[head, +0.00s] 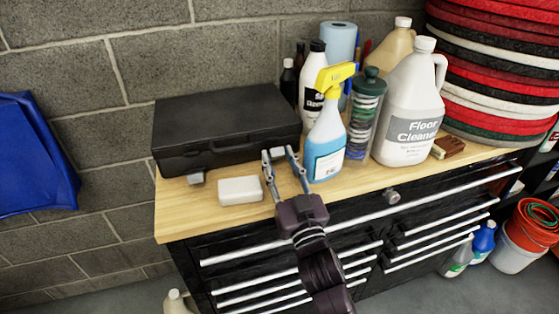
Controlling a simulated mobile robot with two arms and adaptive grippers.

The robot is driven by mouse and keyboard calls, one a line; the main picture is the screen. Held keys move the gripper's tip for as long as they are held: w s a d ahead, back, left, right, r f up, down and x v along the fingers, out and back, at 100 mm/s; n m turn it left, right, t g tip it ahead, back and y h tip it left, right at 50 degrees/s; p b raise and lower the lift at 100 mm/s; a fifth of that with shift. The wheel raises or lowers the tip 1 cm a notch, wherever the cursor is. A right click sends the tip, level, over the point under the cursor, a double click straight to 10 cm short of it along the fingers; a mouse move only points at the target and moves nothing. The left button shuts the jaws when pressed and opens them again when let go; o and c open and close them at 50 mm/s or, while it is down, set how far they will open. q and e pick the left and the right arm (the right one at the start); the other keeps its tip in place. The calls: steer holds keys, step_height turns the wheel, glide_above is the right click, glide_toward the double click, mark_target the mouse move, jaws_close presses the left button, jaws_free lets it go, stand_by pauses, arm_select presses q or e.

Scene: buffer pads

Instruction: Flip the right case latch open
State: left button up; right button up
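A black case (225,115) lies closed on the wooden top of a black tool chest, with its handle (233,146) on the front. A grey left latch (196,178) juts out at the lower front edge. My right gripper (278,154) reaches up from the bottom to the right part of the case front. Its two fingers are spread apart, with nothing seen held between them. A small grey piece at the right latch's place lies by the fingertips. The latch is mostly hidden there, and I cannot tell its position or any contact. My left gripper is not in view.
A white block (240,190) lies just left of my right gripper. A spray bottle (327,130) with blue liquid stands close on the right. A jar (364,112) and a floor cleaner jug (408,105) stand beyond it. The wooden top (185,212) is bare at front left.

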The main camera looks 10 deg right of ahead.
steer(key=shift+f, duration=0.1)
steer(key=v, duration=1.2)
steer(key=shift+c, duration=0.3)
